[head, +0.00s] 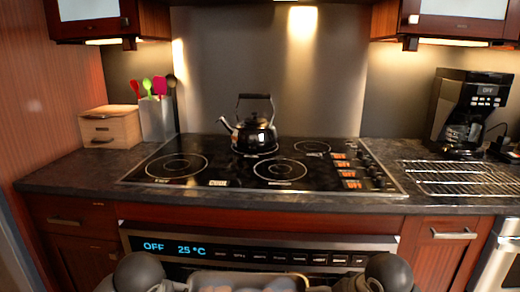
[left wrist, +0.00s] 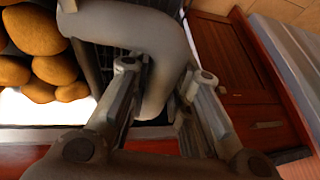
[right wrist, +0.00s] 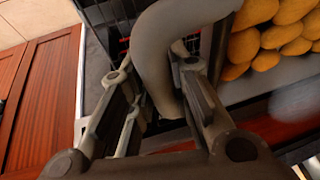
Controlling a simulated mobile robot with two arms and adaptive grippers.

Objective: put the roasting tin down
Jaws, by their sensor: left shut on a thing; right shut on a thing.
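My left gripper (left wrist: 160,75) is shut on the tin's thick grey left handle (left wrist: 168,40). My right gripper (right wrist: 155,75) is shut on the matching right handle (right wrist: 165,40). The tin's underside is hidden, so I cannot tell what is directly beneath it.
The cooktop (head: 225,176) carries a black kettle (head: 255,133) at its back. A wire rack (head: 460,178) lies on the counter at the right, before a coffee maker (head: 468,110). A wooden box (head: 108,127) and utensil holder (head: 157,118) stand left.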

